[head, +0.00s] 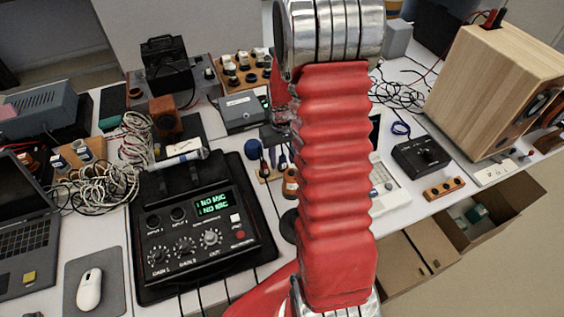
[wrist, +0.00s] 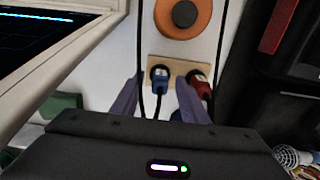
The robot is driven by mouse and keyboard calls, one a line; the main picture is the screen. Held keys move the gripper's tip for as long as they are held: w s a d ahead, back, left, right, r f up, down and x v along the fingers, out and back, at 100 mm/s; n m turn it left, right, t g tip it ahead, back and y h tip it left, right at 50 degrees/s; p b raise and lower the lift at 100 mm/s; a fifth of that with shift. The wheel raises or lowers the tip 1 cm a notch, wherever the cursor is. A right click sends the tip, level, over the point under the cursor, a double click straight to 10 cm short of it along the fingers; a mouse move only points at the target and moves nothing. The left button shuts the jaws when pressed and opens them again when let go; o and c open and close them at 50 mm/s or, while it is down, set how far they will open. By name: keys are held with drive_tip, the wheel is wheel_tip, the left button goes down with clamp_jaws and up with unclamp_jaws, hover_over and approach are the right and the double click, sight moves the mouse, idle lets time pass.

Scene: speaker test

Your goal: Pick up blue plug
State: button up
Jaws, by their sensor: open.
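The blue plug (wrist: 160,74) stands in a small wooden holder (wrist: 179,65) in the wrist view, with dark cable beside it. A red plug (wrist: 201,84) sits to its right in the same holder. My gripper (wrist: 157,82) is open, with one finger on each side of the blue plug in the picture; I cannot tell whether they touch it. The right finger lies between the blue and red plugs. Another blue piece is partly hidden behind the gripper body. In the head view, the blue plug (head: 282,161) shows small beside my red arm; the fingers are hard to make out.
An orange round object (wrist: 183,16) lies just beyond the holder. A black audio unit (head: 200,232) stands on the table left of my arm. Tangled cables (head: 110,165) lie farther left. A wooden speaker box (head: 490,85) stands at the right.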

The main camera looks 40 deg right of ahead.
drive_tip(key=shift+c, duration=0.4)
clamp_jaws()
idle(0.4)
